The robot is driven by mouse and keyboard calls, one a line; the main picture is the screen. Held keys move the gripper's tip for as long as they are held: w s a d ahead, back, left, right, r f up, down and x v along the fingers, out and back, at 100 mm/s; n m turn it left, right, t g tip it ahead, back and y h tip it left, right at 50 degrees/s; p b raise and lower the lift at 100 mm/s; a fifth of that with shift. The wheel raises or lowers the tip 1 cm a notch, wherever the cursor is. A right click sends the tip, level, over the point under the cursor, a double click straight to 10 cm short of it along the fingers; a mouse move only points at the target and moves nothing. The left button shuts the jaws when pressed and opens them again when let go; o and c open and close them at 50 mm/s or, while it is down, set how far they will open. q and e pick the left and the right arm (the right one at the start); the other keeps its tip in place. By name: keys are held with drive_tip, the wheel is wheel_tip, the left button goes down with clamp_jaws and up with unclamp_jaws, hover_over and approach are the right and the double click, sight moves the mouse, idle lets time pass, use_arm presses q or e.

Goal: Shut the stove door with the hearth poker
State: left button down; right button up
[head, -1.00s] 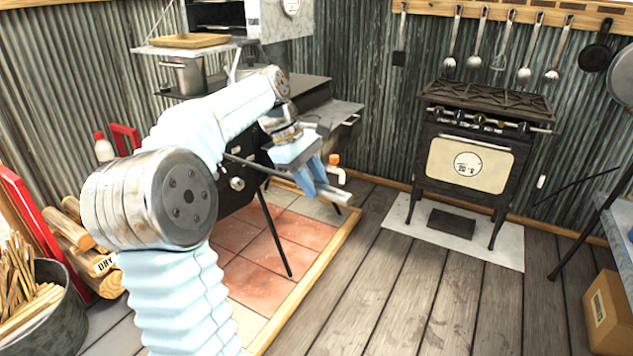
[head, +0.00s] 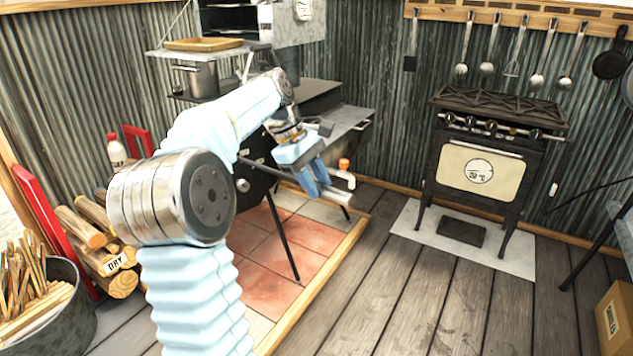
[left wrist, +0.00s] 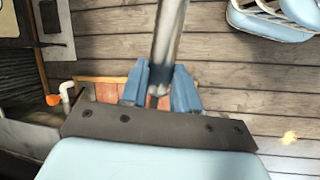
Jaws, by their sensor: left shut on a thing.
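My left gripper (head: 322,188) is shut on the hearth poker (head: 338,196), a thin rod with a pale grey thicker end on the right. Its dark shaft runs left toward the black stove. In the left wrist view the poker (left wrist: 170,40) stands between the blue fingers (left wrist: 158,88). The black stove (head: 256,178) stands on thin legs at the left, with a round metal knob (head: 242,185) on its dark face. My left arm hides much of this stove, so I cannot tell how its door stands. My right gripper is not in view.
Red tiles (head: 268,252) with a wooden border lie under the stove. A cooking range (head: 480,165) stands at the right with its cream-fronted door closed. A log stack (head: 92,235) and a kindling tub (head: 50,310) are at the left. Plank floor (head: 400,300) is clear in the middle.

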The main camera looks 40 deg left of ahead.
use_arm(q)
drive_tip(key=shift+a, duration=0.25)
drive_tip(key=d+r, duration=0.1)
drive_tip(key=d, duration=0.9)
drive_tip(key=shift+w+b, duration=0.2)
drive_tip(key=shift+b, duration=0.1)
